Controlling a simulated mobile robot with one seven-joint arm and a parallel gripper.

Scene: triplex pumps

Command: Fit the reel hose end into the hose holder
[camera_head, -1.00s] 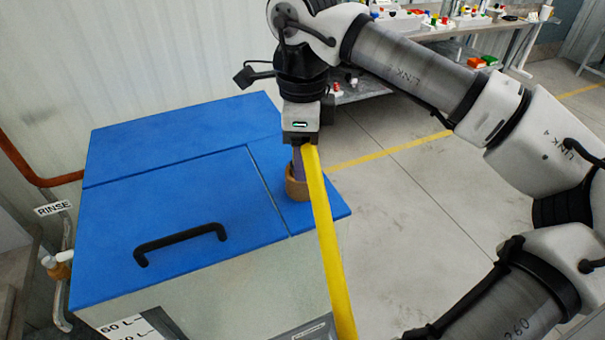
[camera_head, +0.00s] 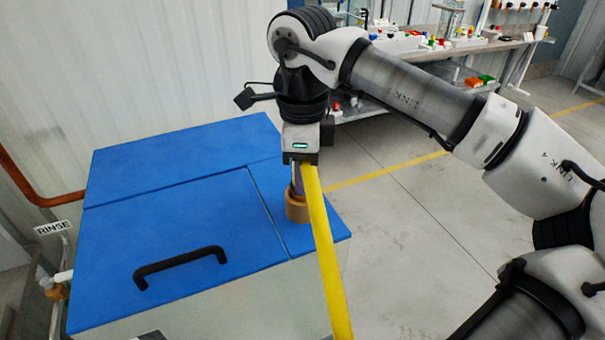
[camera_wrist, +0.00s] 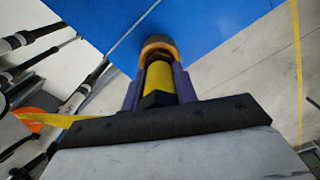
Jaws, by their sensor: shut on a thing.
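My gripper (camera_head: 297,188) points down over the blue lid, its purple fingers shut on the end of the yellow reel hose (camera_head: 325,250). In the wrist view the hose end (camera_wrist: 159,78) sits between the two purple fingers, with a black collar nearest the palm. The hose holder (camera_head: 297,208), a tan-brown round cup, stands at the lid's right part, directly below the fingertips. Its rim (camera_wrist: 158,41) shows just beyond the hose end in the wrist view. The fingers hide part of the cup's mouth; I cannot tell whether the hose tip is inside it.
The blue lid (camera_head: 150,215) has a black handle (camera_head: 180,262) at its front. The hose runs down across the lid's right edge. A RINSE sign and pipe (camera_head: 58,245) stand at left. A bench (camera_head: 450,45) with small parts is at the back right.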

